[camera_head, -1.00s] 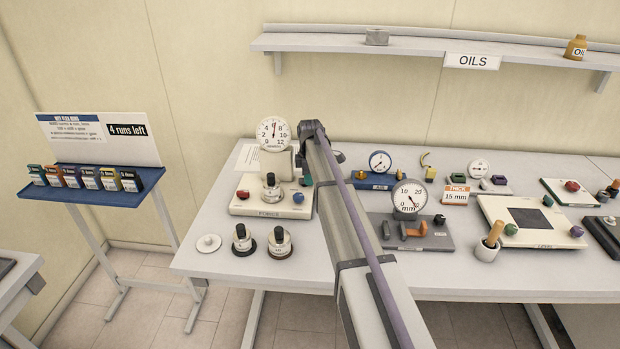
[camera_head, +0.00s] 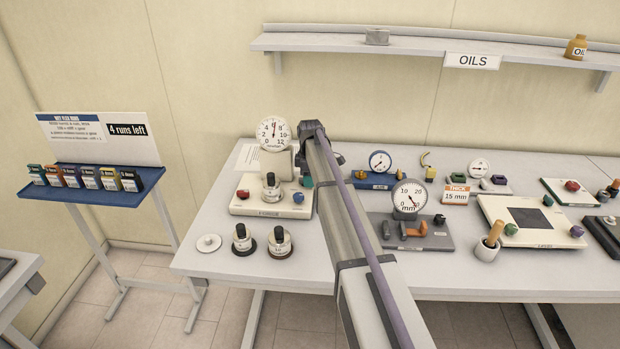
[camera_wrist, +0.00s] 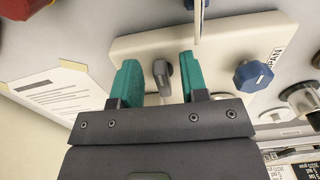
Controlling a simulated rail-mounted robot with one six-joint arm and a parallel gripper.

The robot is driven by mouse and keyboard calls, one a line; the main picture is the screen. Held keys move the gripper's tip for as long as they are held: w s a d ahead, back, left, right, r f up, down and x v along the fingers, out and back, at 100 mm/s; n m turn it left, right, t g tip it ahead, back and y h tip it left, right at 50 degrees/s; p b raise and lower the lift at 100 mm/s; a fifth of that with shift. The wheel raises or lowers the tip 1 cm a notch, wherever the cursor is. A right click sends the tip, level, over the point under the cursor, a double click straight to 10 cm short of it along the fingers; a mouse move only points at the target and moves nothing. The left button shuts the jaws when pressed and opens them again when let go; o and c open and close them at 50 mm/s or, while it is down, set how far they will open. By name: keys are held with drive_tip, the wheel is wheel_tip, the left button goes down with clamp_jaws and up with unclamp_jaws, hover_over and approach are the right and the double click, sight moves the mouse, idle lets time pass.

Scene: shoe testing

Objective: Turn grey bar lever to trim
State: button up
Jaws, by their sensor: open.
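The grey bar lever (camera_wrist: 162,75) stands on a cream panel (camera_wrist: 130,45) in the wrist view. My gripper (camera_wrist: 156,78) is open, its two teal fingers on either side of the lever, with a gap seen on both sides. I cannot tell how deep the fingers reach along it. In the head view a teal fingertip (camera_head: 308,181) shows beside the dial gauge (camera_head: 273,133); my arm and the gauge unit hide the lever there. Any trim marking is not readable.
A blue knob (camera_wrist: 252,77) marked SPAN sits right of my fingers. A red knob (camera_wrist: 20,8) and a taped paper sheet (camera_wrist: 50,95) lie to the left. Two weights (camera_head: 243,240) and a white disc (camera_head: 208,243) stand at the table's front left.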

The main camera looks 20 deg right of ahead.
wheel_tip(320, 180, up, 11)
drive_tip(key=p, duration=1)
drive_tip(key=shift+p, duration=0.4)
drive_tip(key=shift+f, duration=0.1)
drive_tip(key=s+a+f+m+b, duration=0.1)
drive_tip(key=s+a+m, duration=0.3)
drive_tip(key=s, duration=0.8)
drive_tip(key=s+a+f+m+b, duration=0.1)
drive_tip(key=s+a+m, duration=0.3)
drive_tip(key=s, duration=0.8)
drive_tip(key=s+a+f+m+b, duration=0.1)
drive_tip(key=s+a+m, duration=0.3)
drive_tip(key=s, duration=0.8)
drive_tip(key=shift+s+m, duration=0.3)
drive_tip(key=shift+m, duration=0.3)
